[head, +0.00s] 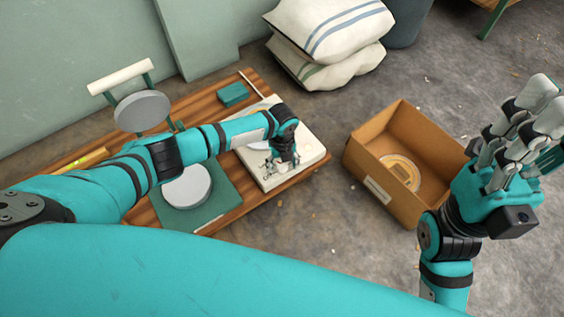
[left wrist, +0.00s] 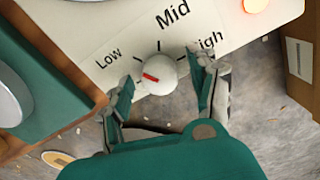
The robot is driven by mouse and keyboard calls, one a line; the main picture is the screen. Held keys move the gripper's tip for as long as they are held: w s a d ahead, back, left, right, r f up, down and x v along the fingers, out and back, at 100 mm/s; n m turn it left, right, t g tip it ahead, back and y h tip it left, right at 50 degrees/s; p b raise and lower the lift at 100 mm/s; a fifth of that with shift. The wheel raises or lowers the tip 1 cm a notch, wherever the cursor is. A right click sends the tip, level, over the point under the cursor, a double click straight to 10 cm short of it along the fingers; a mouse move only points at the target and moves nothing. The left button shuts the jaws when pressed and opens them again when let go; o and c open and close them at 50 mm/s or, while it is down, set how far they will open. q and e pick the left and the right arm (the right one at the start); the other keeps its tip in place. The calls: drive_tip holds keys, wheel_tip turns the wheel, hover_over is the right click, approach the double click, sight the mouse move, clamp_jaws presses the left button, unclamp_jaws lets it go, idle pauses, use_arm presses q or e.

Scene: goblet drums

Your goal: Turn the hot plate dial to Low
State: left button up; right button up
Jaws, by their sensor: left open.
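The hot plate (head: 310,150) is a cream box at the right end of a wooden board. My left arm hides part of its top. In the left wrist view its white round dial (left wrist: 165,84) has a red mark pointing left and slightly up, below the word Low (left wrist: 108,57). Mid (left wrist: 173,12) is printed above the dial and High, partly hidden, at right. My left gripper (head: 282,163) is over the hot plate's front, open, with one finger on each side of the dial. Contact cannot be told. My right gripper (head: 540,110) is raised at the right, away from the hot plate.
A round grey-topped drum (head: 187,186) stands on a green mat (head: 225,205) left of the hot plate. An open cardboard box (head: 430,135) stands to the right on the floor. Stacked sacks (head: 330,40) lie behind. An orange-red light (left wrist: 255,5) glows on the hot plate.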

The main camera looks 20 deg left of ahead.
use_arm(q)
drive_tip(key=shift+r, duration=0.1)
wheel_tip(320, 180, up, 12)
idle(0.5)
idle(0.4)
